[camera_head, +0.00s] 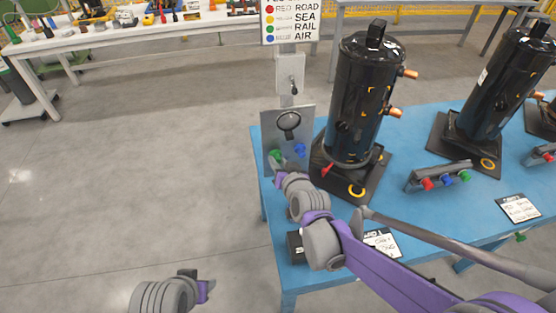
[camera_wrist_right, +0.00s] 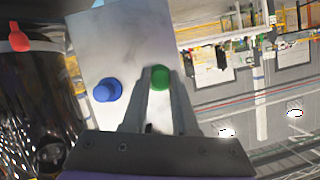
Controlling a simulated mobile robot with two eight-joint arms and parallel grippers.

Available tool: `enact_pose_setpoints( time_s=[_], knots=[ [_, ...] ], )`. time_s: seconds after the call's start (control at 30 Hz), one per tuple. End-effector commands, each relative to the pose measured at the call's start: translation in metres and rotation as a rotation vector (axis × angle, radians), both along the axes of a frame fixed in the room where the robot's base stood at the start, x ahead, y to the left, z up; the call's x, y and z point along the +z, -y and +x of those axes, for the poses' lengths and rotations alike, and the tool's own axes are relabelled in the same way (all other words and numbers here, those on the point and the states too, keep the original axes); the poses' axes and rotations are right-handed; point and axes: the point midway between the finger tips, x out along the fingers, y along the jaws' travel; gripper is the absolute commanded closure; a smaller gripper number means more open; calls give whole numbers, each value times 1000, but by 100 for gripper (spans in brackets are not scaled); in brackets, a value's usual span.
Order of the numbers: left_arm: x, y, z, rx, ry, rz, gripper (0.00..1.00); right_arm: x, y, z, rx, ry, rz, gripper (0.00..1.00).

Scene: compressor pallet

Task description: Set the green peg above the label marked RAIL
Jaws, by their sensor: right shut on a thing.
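The green peg (camera_head: 275,155) is at the lower left of an upright grey panel (camera_head: 303,124), left of a blue peg (camera_head: 300,150). My right gripper (camera_head: 279,172) reaches up to the panel and is shut on the green peg. In the right wrist view, the green peg (camera_wrist_right: 160,77) is between the fingertips, in front of the panel face. A sign (camera_head: 290,20) above the panel reads ROAD, SEA, RAIL, AIR, with a green dot by RAIL. My left gripper (camera_head: 206,288) is at the bottom left, away from the table; its fingers are unclear.
A black compressor (camera_head: 366,90) with copper stubs stands right of the panel on the blue table (camera_head: 405,128). A rack (camera_head: 437,177) holds red, blue and green pegs. Cards (camera_head: 518,208) lie on the table, their writing too small to read. The floor at left is clear.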

Motion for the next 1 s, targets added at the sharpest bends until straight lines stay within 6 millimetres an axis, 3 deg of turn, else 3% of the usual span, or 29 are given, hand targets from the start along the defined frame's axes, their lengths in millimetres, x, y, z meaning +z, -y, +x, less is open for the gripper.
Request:
enact_pose_setpoints(
  time_s=[1.0],
  knots=[
    [5, 0, 0, 0, 2, 0, 50, 0, 10, -49, 0, 0, -1, 100]
  ],
)
